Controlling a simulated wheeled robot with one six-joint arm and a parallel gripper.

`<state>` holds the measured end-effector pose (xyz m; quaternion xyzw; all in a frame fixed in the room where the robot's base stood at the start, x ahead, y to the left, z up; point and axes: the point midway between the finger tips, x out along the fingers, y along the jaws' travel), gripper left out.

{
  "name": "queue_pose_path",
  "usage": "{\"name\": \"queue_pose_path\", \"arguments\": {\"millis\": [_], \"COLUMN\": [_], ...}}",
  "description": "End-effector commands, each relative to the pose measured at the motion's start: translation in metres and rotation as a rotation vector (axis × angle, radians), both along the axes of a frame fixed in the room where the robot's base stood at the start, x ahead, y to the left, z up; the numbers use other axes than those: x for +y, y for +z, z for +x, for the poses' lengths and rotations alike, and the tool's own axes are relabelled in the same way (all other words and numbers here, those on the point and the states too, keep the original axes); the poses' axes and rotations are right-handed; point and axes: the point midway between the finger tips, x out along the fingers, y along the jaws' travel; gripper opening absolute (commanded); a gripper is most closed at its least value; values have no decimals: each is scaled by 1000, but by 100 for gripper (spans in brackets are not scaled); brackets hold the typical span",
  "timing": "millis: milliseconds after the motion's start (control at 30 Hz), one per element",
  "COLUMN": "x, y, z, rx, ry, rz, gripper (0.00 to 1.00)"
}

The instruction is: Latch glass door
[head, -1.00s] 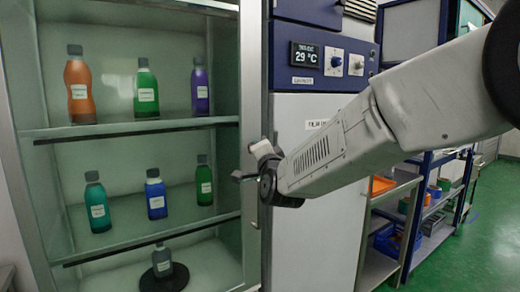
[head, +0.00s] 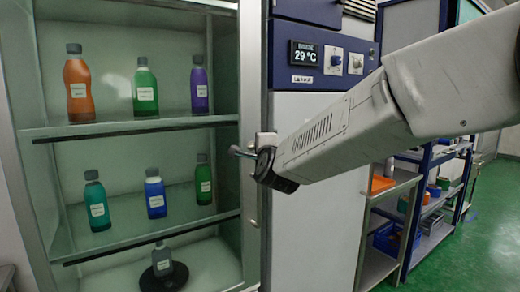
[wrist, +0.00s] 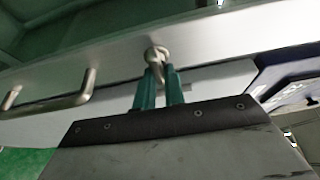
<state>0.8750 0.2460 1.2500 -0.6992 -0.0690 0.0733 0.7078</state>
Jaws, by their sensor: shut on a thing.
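The glass door is the front of the cabinet at the left of the head view, with a metal frame (head: 253,110) along its right side. The frame also crosses the wrist view (wrist: 210,45) as a silvery band. My gripper (wrist: 158,74) has two teal fingers shut on a small round metal latch knob (wrist: 156,53) on this frame.
Several bottles, such as an orange one (head: 78,90), stand on shelves behind the glass. A blue and white unit with a temperature display (head: 305,55) stands right of the door. Shelving with bins (head: 432,190) is farther right. Green floor (head: 485,220) is open there.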

Motion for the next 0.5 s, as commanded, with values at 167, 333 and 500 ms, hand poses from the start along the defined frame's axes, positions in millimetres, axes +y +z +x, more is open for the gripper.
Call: {"name": "queue_pose_path", "arguments": {"millis": [167,333,500], "x": [-1,-1,0], "y": [0,0,0], "z": [0,0,0], "rx": [3,3,1], "ry": [-1,-1,-1], "rz": [3,3,2], "gripper": [0,0,33]}}
